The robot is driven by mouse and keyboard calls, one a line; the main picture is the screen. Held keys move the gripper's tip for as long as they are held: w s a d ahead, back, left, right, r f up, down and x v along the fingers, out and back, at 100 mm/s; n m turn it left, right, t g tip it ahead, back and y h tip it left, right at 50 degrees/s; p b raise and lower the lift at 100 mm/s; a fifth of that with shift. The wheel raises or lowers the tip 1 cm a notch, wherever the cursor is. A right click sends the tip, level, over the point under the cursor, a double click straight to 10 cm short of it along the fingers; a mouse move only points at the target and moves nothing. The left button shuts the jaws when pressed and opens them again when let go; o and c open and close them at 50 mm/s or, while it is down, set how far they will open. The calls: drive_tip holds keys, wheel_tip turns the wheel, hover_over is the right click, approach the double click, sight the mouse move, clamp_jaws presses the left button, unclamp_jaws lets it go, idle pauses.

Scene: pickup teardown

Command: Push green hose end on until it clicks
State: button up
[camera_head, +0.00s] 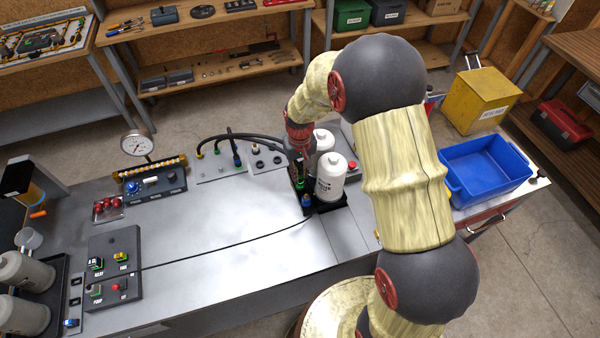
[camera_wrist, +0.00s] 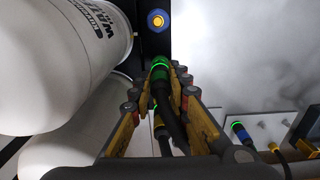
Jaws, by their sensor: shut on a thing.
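The green hose end (camera_wrist: 160,66) is a green collar with a bright ring on a black hose (camera_wrist: 167,112). My gripper (camera_wrist: 160,88) has its yellow fingers shut around it in the wrist view. In the head view my gripper (camera_head: 298,166) points down beside the white bottles, partly hidden by my arm. Green shows just below it there. A blue-ringed port with a yellow centre (camera_wrist: 157,20) lies ahead of the hose end, apart from it. What the green end faces or touches is hidden, and I cannot tell whether it is seated.
White bottles (camera_head: 331,180) stand close right of my gripper in the head view. A hose panel (camera_head: 221,163) lies to the left, with blue (camera_wrist: 240,130) and yellow hose ends. A thin black cable crosses the bench. A blue bin (camera_head: 486,172) sits right; the middle bench is clear.

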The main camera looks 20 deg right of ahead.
sight(300, 170)
clamp_jaws()
drive_tip(key=shift+r, duration=0.1)
drive_tip(key=shift+r+p, duration=0.65)
drive_tip(key=shift+r, duration=0.25)
idle(0.4)
drive_tip(key=shift+r+p, duration=1.25)
drive_tip(key=shift+r, duration=0.8)
